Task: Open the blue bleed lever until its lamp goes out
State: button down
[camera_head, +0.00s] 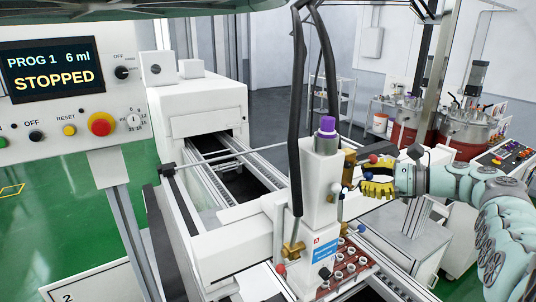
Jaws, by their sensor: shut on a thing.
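The white dispensing head (321,188) stands over the conveyor, with a purple cap on top and brass fittings. My gripper (372,180), with yellow fingers, is at the right side of the head, reaching in from the right. It is shut on the blue bleed lever (367,176), of which only a small blue part shows between the fingers. A small red round part (373,158) sits just above the fingers; I cannot tell whether it is the lamp or whether it is lit. The lever's angle is hidden by the fingers.
A tray of small white-rimmed cups (350,262) is below the head. A control panel (60,90) at left reads PROG 1, 6 ml, STOPPED. Black hoses (297,110) hang beside the head. Red-banded tanks (468,130) stand behind my arm at right.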

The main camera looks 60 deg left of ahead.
jog(key=c, duration=0.6)
grip_release()
jog(key=shift+o, duration=0.2)
jog(key=v, duration=0.7)
jog(key=shift+w+d, duration=0.15)
jog(key=shift+d, duration=0.1)
